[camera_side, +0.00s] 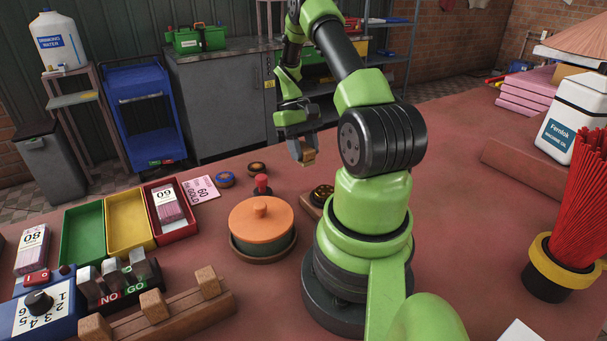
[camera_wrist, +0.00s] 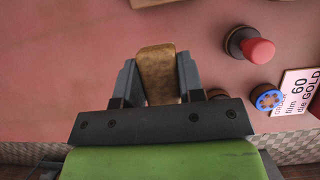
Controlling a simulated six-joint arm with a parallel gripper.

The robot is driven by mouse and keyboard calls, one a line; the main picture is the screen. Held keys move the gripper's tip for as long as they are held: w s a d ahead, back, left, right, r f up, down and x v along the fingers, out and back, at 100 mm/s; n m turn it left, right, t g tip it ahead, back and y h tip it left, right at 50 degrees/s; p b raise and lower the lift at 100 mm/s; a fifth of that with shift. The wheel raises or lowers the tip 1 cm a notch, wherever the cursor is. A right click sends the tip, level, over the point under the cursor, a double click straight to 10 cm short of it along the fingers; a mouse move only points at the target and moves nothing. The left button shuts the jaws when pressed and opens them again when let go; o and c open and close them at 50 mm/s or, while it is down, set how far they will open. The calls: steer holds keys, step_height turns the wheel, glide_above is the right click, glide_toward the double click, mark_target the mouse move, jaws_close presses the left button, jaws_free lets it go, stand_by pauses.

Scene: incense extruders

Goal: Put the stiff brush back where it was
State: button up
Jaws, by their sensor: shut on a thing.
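My gripper (camera_side: 306,153) is shut on a wooden-handled piece that I take to be the stiff brush (camera_side: 308,157). It is held above the far part of the red table, near the edge. In the wrist view the brush (camera_wrist: 158,72) is a light brown wooden block between the two grey fingertips (camera_wrist: 158,78). Its bristles cannot be made out in either view. No marked place for the brush is visible.
A wooden board (camera_side: 310,207) with a dark round piece is partly behind my arm. Coloured trays (camera_side: 128,222) are at left.

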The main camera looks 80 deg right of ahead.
mark_target(304, 183)
steer(key=shift+f, duration=3)
steer(key=shift+f, duration=0.15)
steer(key=o, duration=0.9)
